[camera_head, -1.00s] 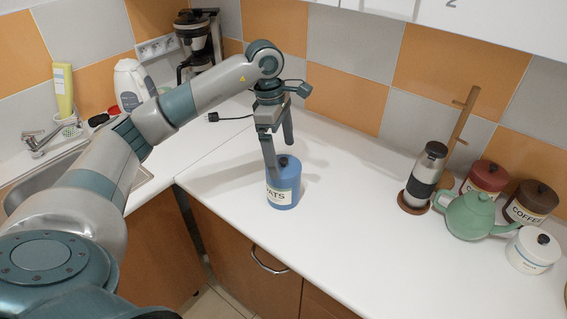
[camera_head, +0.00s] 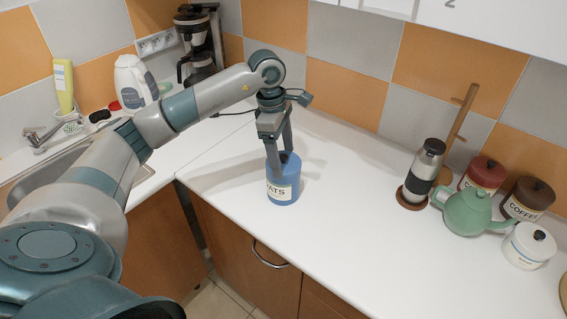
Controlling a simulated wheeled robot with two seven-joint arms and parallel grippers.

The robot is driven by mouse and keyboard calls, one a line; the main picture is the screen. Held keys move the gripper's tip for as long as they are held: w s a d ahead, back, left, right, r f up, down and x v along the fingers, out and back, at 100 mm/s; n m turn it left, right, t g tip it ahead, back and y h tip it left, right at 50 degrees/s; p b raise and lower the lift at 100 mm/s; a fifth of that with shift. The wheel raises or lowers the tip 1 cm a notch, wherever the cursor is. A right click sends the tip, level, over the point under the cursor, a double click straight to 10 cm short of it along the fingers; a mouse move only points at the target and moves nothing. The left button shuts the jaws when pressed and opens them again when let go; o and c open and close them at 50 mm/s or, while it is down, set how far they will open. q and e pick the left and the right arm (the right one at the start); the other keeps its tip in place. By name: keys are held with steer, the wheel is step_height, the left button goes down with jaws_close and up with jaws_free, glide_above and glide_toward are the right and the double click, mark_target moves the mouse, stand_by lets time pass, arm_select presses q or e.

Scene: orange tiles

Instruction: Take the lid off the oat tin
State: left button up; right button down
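The blue oat tin (camera_head: 283,196) stands upright on the white counter, its label partly readable as "OATS". Its blue lid with a dark knob (camera_head: 284,157) sits on top. My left gripper (camera_head: 280,160) points down at the lid from above, its two fingers drawn in on either side of the knob. It looks shut on the knob, though the fingers hide part of it and the contact is hard to see. My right gripper is not in view.
A sink lies left.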

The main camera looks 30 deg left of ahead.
mark_target(286, 156)
arm_select(q)
steer(key=shift+r, duration=0.1)
stand_by(0.3)
steer(key=shift+r+b, duration=0.7)
steer(key=shift+r, duration=0.15)
step_height(286, 156, up, 2)
steer(key=shift+w+d+r+b, duration=0.1)
steer(key=shift+b, duration=0.6)
steer(key=d+r+b, duration=0.3)
steer(key=d+r, duration=0.4)
steer(key=d, duration=0.4)
steer(key=shift+d+b, duration=0.25)
steer(key=shift+b, duration=0.05)
steer(key=shift+w+f, duration=0.1)
